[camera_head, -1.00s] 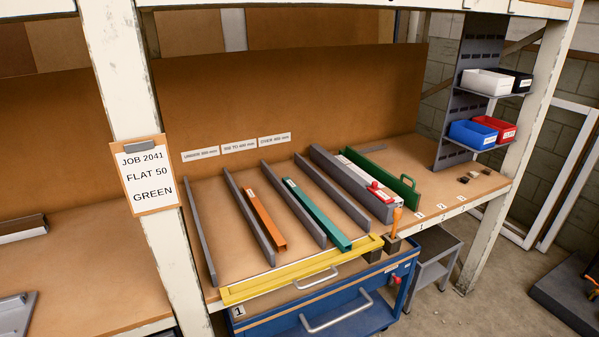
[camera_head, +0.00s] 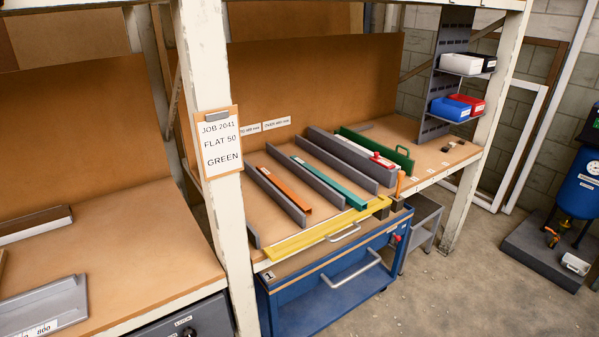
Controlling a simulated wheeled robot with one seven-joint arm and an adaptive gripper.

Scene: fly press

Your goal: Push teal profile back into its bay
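The teal profile (camera_head: 330,184) lies lengthwise in a bay on the wooden shelf, between two grey dividers. Its near end reaches the yellow bar (camera_head: 318,233) along the shelf's front edge. An orange profile (camera_head: 284,190) lies in the bay to its left, with its near end a little back from the yellow bar. A grey divider (camera_head: 306,180) stands between the two profiles. My gripper is not in the view.
A white rack post (camera_head: 212,90) with a clipboard (camera_head: 218,142) stands left of the bays. A blue cart (camera_head: 335,285) is under the shelf front. A grey step stool (camera_head: 424,215) stands right of it. Floor is free at the lower right, before a blue machine (camera_head: 580,185).

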